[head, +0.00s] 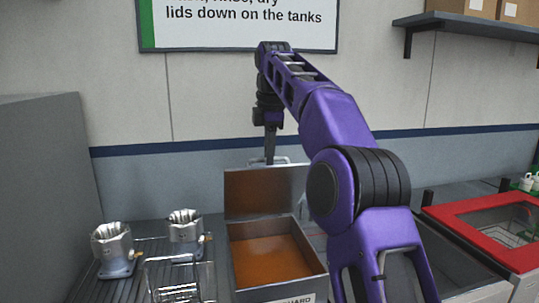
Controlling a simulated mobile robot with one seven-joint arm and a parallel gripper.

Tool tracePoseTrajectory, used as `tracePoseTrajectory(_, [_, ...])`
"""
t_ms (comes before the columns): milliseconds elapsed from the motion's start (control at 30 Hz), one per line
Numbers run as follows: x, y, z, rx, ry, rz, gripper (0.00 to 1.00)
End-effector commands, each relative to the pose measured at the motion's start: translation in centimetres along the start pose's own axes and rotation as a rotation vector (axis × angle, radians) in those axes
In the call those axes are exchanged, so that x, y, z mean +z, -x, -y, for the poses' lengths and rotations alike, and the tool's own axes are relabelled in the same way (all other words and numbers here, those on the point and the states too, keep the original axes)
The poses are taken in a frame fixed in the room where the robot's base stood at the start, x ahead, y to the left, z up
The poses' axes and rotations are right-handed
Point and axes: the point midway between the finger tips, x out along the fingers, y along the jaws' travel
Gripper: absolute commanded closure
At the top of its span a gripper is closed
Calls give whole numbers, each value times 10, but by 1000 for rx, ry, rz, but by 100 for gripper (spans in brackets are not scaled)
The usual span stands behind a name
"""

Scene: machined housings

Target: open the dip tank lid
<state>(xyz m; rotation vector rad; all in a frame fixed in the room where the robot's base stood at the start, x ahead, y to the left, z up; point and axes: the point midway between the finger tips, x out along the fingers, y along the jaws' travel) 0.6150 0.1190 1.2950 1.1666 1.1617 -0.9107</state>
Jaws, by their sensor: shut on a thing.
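The dip tank (276,285) stands in the lower middle of the head view, a metal box with orange-brown liquid inside. Its lid (262,194) stands up at the tank's far edge, raised well off the opening. My gripper (270,160) is at the lid's top edge, shut on the lid's metal handle (284,161). The fingertips are small here, and part of the handle is hidden behind them. My purple arm reaches over from the right and covers the area right of the tank.
Two machined housings (116,248) (185,230) stand on a ribbed rack to the left, with a wire basket (180,280) in front. A red-framed tank (500,235) is at the right. A wall sign (238,18) hangs behind, with a shelf (470,27) at upper right.

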Motion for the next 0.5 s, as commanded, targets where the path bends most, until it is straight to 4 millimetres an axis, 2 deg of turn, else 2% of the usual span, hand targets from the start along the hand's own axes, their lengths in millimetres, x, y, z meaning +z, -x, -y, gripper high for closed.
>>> tracePoseTrajectory(33, [0,-7,0,-9,1,0,100])
tracePoseTrajectory(67, [0,-7,0,-9,1,0,80])
tracePoseTrajectory(200, [0,-5,0,-6,1,0,55])
tracePoseTrajectory(500, [0,-2,0,-3,0,0,55])
